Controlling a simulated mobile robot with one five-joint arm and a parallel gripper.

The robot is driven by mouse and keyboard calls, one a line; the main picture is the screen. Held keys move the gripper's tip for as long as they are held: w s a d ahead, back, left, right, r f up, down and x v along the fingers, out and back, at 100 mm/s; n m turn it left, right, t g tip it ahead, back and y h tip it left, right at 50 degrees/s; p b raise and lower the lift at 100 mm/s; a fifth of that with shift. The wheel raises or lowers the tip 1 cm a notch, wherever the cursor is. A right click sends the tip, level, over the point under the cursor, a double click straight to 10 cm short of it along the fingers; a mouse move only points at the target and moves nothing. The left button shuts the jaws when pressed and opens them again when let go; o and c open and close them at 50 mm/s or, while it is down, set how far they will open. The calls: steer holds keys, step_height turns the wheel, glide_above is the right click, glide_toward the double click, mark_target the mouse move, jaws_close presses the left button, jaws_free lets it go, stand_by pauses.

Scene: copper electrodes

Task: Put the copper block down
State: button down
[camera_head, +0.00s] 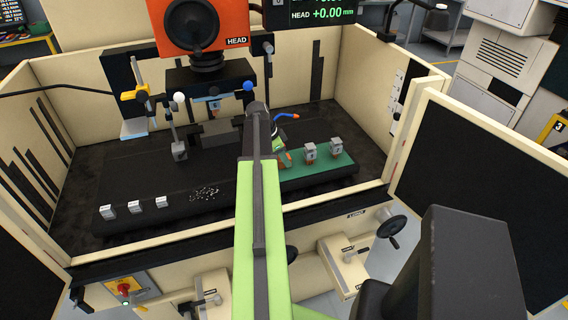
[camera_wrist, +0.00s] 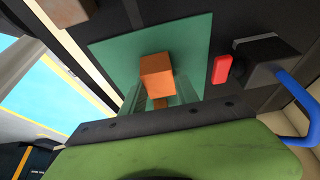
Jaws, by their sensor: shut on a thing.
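The orange copper block (camera_wrist: 157,75) sits between the two fingers of my gripper (camera_wrist: 158,95) in the wrist view. My gripper is shut on it. Behind the block lies a green mat (camera_wrist: 112,58); whether the block touches it I cannot tell. In the head view my gripper (camera_head: 281,146) is over the left end of the green mat (camera_head: 318,174), partly hidden by my arm. A small orange patch (camera_head: 284,158) beside it looks like the copper block.
Several small grey blocks (camera_head: 135,207) and metal chips (camera_head: 205,193) lie left on the dark table. An orange machine head (camera_head: 205,25) hangs behind. A blue hose (camera_wrist: 299,115) is at right.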

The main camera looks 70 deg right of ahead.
steer(key=shift+f, duration=0.2)
steer(key=c, duration=0.9)
jaws_free()
steer(key=shift+r, duration=0.1)
steer(key=p+v, duration=1.1)
steer(key=v, duration=0.1)
steer(key=shift+r, duration=0.15)
